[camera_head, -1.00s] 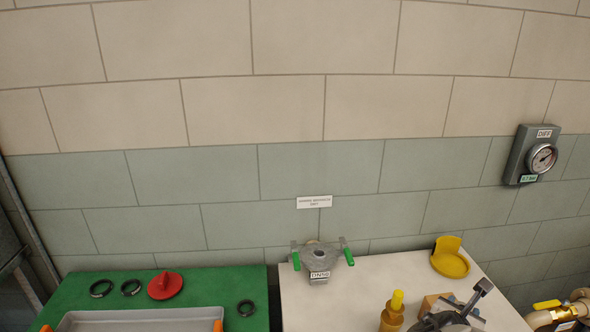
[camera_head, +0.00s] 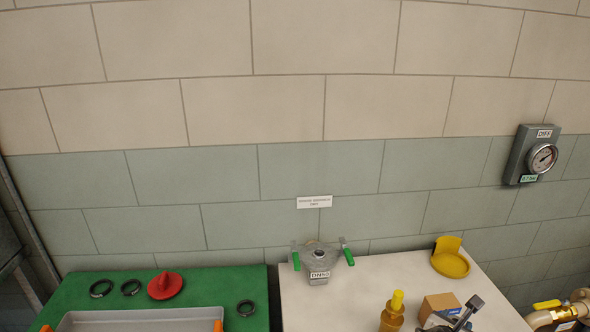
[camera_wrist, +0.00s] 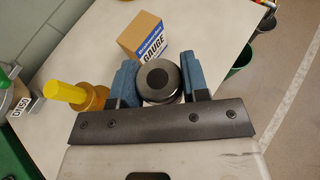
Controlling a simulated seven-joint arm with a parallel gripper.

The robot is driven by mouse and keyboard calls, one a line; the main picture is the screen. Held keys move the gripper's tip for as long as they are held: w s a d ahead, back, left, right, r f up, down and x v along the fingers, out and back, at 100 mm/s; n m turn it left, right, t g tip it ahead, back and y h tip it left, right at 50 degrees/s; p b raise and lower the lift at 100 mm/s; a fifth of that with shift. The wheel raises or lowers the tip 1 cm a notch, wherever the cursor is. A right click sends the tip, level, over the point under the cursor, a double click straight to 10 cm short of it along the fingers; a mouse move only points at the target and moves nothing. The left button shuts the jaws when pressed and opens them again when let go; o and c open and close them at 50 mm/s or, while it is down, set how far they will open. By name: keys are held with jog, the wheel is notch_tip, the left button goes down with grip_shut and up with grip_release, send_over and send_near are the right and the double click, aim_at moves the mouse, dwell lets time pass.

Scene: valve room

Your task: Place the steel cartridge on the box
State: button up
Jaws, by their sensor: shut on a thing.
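My gripper (camera_wrist: 160,84) is shut on the steel cartridge (camera_wrist: 160,76), a dark round-topped cylinder between its two blue fingers in the wrist view. The cartridge's lower part is mostly hidden. The box (camera_wrist: 142,34) is a brown cardboard carton with a blue and white GAUGE label, just beyond the cartridge. I cannot tell whether they touch. In the head view the box (camera_head: 437,303) stands on the pale bench, and part of my gripper (camera_head: 458,318) shows beside it at the bottom edge.
A yellow-capped brass bottle (camera_head: 393,312) stands left of the box. A yellow holder (camera_head: 450,260) and a grey DN50 fixture with green handles (camera_head: 320,262) sit farther back. A green mat (camera_head: 200,285) with rings, a red part and a grey tray lies left. Bare bench surrounds the box's far side.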

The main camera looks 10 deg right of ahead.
jog(key=w+d, duration=0.2)
jog(key=w, duration=0.2)
jog(key=w+d+f, duration=0.1)
jog(key=w+d, duration=0.2)
jog(key=w, duration=0.2)
jog(key=w+d, duration=0.3)
jog(key=w, duration=0.1)
jog(key=shift+w+f, duration=0.25)
jog(key=shift+w, duration=0.1)
jog(key=shift+f, duration=1.7)
jog(key=shift+f, duration=0.2)
jog(key=o, duration=1.1)
jog(key=shift+r, duration=0.15)
jog(key=v, duration=1.2)
jog(key=shift+a, duration=0.1)
